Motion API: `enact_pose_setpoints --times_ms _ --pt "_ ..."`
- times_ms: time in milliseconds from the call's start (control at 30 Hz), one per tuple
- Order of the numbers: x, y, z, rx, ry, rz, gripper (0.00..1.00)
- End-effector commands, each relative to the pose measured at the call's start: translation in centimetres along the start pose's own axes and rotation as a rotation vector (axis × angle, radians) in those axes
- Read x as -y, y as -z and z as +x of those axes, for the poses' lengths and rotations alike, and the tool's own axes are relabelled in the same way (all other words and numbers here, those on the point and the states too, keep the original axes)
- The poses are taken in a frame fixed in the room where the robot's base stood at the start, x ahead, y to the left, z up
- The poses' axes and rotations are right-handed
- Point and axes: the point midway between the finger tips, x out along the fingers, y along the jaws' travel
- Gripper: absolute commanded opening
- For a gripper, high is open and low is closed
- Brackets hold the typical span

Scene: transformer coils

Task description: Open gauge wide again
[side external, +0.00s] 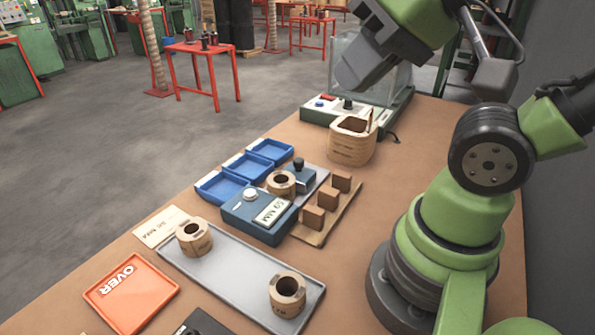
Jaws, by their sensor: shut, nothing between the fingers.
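The gauge (245,213) is a blue box with a white round button and a pale display panel whose text is hard to read. A grey plate with a black-knobbed slide block (298,176) sits behind it. A small wound coil (281,184) stands between the box and the slide block; whether both touch it cannot be told. My gripper (346,82) is dark grey, shut and empty. It hangs in the air above and behind the gauge, in front of the clear-walled box. Its fingertips are small and partly merge with the background.
Brown blocks (313,219) stand on a board right of the gauge. A larger coil (352,143) stands behind. Blue trays (220,187) lie to the left. A grey tray (240,276) holds two coils. An orange OVER tray (130,293) lies front left. A green-based station (396,112) stands behind.

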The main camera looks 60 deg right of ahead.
Motion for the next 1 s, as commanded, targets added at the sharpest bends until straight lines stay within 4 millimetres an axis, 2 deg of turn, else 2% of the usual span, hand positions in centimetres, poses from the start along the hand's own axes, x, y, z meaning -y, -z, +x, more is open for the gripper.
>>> enact_pose_setpoints --times_ms 467,500,633,700,733,867,1000 --pt "0.0 0.0 0.0 0.0 0.0 0.0 0.0" --pt "0.0 0.0 0.0 0.0 0.0 0.0 0.05" --pt "0.0 0.6 0.2 0.01 -0.015 -0.024 0.34" --pt "-0.1 1.5 0.7 0.03 -0.039 -0.071 0.51" --pt "-0.2 2.1 1.0 0.043 -0.054 -0.099 0.53" --pt "-1.2 5.3 3.1 0.127 -0.123 -0.266 0.53" --pt "-3.5 8.8 6.4 0.246 -0.172 -0.471 0.53"
